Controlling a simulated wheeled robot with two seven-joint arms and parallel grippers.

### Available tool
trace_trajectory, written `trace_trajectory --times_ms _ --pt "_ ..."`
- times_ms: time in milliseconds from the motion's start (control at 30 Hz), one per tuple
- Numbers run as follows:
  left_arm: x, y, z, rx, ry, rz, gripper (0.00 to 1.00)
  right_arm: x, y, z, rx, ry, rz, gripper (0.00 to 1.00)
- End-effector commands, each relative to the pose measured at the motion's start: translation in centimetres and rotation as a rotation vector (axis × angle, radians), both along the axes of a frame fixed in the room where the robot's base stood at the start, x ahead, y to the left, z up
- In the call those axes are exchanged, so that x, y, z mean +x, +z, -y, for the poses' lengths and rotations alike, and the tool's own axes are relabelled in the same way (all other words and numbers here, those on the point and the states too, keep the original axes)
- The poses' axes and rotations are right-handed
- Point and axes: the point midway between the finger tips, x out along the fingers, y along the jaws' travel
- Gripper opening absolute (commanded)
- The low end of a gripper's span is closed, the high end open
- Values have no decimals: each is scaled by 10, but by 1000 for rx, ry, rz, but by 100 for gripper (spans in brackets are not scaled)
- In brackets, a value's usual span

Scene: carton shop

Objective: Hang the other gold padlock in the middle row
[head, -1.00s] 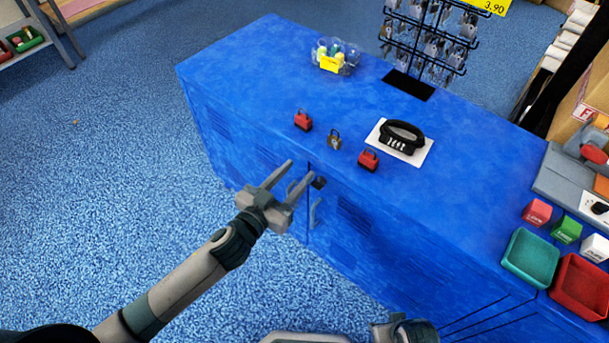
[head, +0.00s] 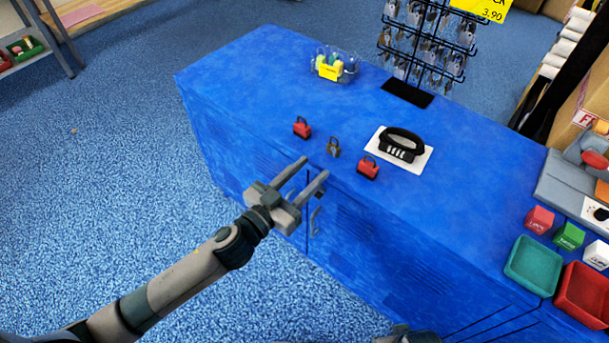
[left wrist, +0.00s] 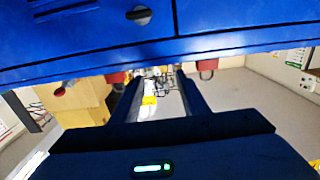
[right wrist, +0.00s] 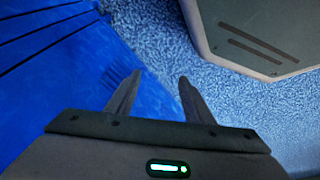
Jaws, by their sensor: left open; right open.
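A gold padlock (head: 334,147) stands upright on the blue counter, between two red padlocks, one behind left (head: 302,127) and one in front right (head: 368,167). My left gripper (head: 313,168) is open and empty at the counter's front edge, fingers pointing towards the gold padlock and short of it. In the left wrist view its fingers (left wrist: 158,78) stand apart; the gold padlock cannot be made out clearly there. The wire rack (head: 428,45) at the back holds several padlocks in rows; its top is cut off. My right gripper (right wrist: 160,76) is open and empty, low beside the counter.
A black lock on a white card (head: 400,147) lies right of the padlocks. A clear tub (head: 335,65) stands at the back. A green tray (head: 533,263), a red tray (head: 583,295) and small boxes (head: 539,219) are at right. The counter's left part is clear.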

Motion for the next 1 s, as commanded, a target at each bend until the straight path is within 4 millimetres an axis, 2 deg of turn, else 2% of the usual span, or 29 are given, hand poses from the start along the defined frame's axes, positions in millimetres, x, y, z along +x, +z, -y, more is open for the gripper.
trace_trajectory --times_ms 233,500,767,1000 --pt "19 0 14 0 -1 2 41 -3 1 0 -2 0 -10 48" --pt "41 1 30 -1 1 1 41 -1 16 -1 1 0 4 48" --pt "59 1 43 0 0 1 41 -5 4 1 -1 -1 -9 48" --pt "68 0 50 0 0 0 41 -2 4 1 -2 -1 -5 48"
